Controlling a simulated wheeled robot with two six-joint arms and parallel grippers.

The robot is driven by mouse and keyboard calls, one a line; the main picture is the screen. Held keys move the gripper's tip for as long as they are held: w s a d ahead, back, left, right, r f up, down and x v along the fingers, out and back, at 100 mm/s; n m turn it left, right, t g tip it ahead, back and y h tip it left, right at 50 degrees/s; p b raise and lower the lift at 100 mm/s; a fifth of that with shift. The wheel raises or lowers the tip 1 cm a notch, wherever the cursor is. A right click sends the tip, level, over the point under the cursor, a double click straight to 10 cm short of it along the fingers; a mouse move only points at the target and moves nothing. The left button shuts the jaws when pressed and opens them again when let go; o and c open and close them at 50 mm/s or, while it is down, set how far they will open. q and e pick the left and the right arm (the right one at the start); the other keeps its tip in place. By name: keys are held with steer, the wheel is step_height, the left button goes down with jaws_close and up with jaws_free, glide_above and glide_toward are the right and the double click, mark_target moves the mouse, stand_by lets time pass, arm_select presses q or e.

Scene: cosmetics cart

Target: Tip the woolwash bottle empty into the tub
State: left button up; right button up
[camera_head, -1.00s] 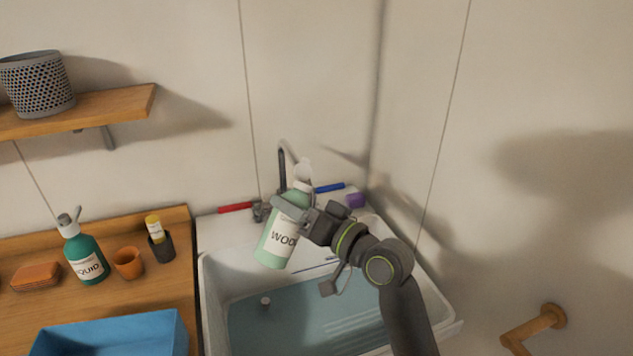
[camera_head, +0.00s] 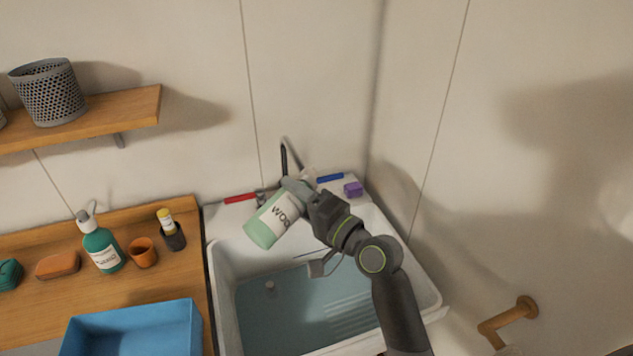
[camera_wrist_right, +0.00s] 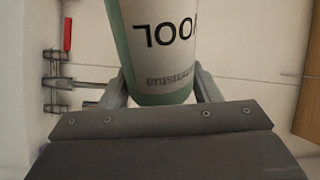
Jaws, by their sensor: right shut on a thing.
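The pale green woolwash bottle (camera_head: 272,221) with a white label is held tilted above the tub, its base to the lower left and its top to the upper right. My right gripper (camera_head: 300,190) is shut on it near the top end. In the right wrist view the bottle (camera_wrist_right: 160,45) sits between the two fingers of the right gripper (camera_wrist_right: 160,88). The bottle's top is partly hidden by the gripper. The white tub (camera_head: 228,270) below holds bluish water. My left gripper is not in view.
A tap (camera_head: 287,155) rises behind the bottle. A blue bin (camera_head: 135,325), a dark green bottle (camera_head: 100,247) and an orange cup (camera_head: 143,252) stand on the left counter.

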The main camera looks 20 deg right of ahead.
mark_target(306, 182)
steer(key=shift+w+d+r+m+p, duration=0.15)
steer(key=shift+d+r+m+p, duration=0.15)
steer(key=shift+r+m+p, duration=0.5)
steer(key=shift+m+p, duration=0.9)
steer(key=shift+p, duration=0.45)
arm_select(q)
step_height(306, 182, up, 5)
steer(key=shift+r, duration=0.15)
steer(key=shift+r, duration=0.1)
arm_select(e)
steer(key=shift+w+d+r+m+h, duration=0.1)
steer(key=shift+d+r+m+h, duration=0.15)
steer(key=shift+m, duration=0.7)
steer(key=shift+w+d+r+m+h, duration=0.15)
steer(key=shift+r+m, duration=0.15)
steer(key=shift+m, duration=0.65)
steer(key=shift+w+d+r+m, duration=0.1)
steer(key=shift+r+m, duration=0.1)
steer(key=shift+m, duration=0.4)
steer(key=shift+w+d+r+m, duration=0.1)
steer(key=shift+r+m, duration=0.05)
steer(key=shift+m, duration=0.45)
steer(key=shift+w+d+r+m, duration=0.1)
steer(key=shift+d+r+m, duration=0.15)
steer(key=shift+m, duration=0.75)
stand_by(1.2)
